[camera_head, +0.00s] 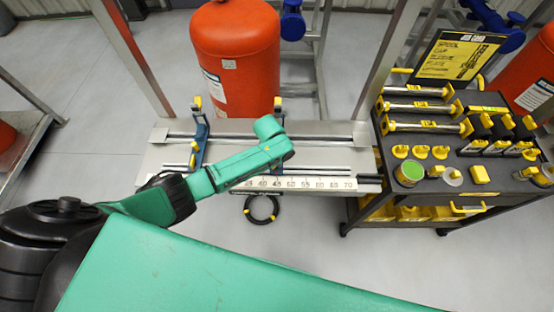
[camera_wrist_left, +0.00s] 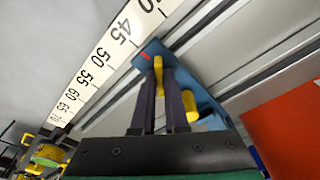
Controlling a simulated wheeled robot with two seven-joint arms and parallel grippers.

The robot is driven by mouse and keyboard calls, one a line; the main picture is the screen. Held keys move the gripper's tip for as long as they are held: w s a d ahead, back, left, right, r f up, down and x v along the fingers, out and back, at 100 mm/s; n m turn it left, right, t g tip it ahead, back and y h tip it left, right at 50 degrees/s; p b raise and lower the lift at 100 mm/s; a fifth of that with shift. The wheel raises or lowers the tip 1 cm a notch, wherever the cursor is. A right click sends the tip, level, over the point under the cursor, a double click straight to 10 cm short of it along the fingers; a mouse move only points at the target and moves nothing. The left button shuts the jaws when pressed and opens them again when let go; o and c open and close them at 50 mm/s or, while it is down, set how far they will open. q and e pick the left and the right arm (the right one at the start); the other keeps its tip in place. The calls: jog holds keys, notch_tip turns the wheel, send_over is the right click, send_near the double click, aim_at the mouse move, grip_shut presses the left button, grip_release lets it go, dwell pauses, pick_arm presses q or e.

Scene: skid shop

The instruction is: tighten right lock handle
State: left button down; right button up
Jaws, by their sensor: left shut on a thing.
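The right lock handle (camera_wrist_left: 158,72) is yellow and sits on a blue clamp (camera_wrist_left: 150,54) beside the 45 mark of a white ruler (camera_wrist_left: 100,65). My left gripper (camera_wrist_left: 160,84) is shut on this handle, one dark finger on each side. A second yellow part (camera_wrist_left: 189,105) of the clamp is just right of the fingers. The left blue clamp (camera_head: 202,138) stands apart on the same bench. My right gripper is out of view.
A red cylinder (camera_head: 235,50) stands behind the railed metal bench (camera_head: 160,160). A black tool cart (camera_head: 432,166) with yellow-marked tools and a green-topped can (camera_head: 409,173) is close on the right. A black cable ring (camera_head: 262,209) shows below the bench edge. Metal posts rise behind the bench.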

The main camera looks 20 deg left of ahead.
pick_arm(q)
jog(key=n, duration=0.2)
jog(key=shift+d+n, duration=0.1)
jog(key=shift+n, duration=0.2)
jog(key=shift+n+y, duration=0.6)
jog(key=shift+n, duration=1.5)
jog(key=c, duration=0.9)
grip_release()
jog(key=shift+n, duration=0.4)
jog(key=shift+c, duration=0.2)
jog(key=shift+r, duration=3.5)
